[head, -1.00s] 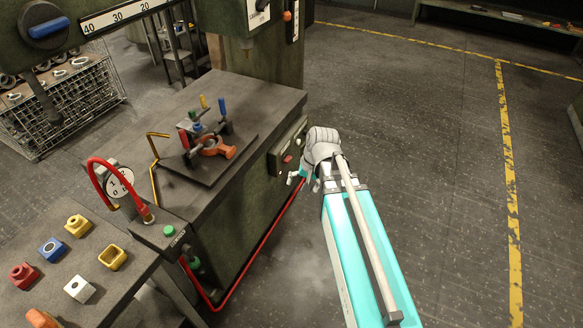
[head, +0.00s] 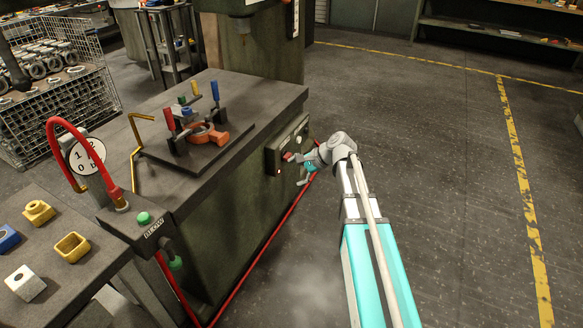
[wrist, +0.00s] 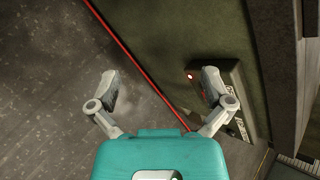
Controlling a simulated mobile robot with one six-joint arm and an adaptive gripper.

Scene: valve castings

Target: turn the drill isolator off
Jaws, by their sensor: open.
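A dark control box (head: 291,146) is fixed to the right side of the green machine base, with a small red part low on its face. It also shows in the wrist view (wrist: 236,88), with a glowing red light (wrist: 190,76) at its near end. Which of its parts is the isolator switch I cannot tell, and its handle position is not readable. My gripper (head: 296,170) is open and empty, just in front of the box's lower part. In the wrist view my gripper (wrist: 160,84) has its right finger overlapping the box's face; contact is unclear.
A red hose (head: 262,256) runs along the base near the floor. The machine table (head: 255,92) carries a clamped orange casting (head: 207,134). A blow-off stand (head: 150,230) and a bench with coloured blocks are at lower left. The floor on the right is clear.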

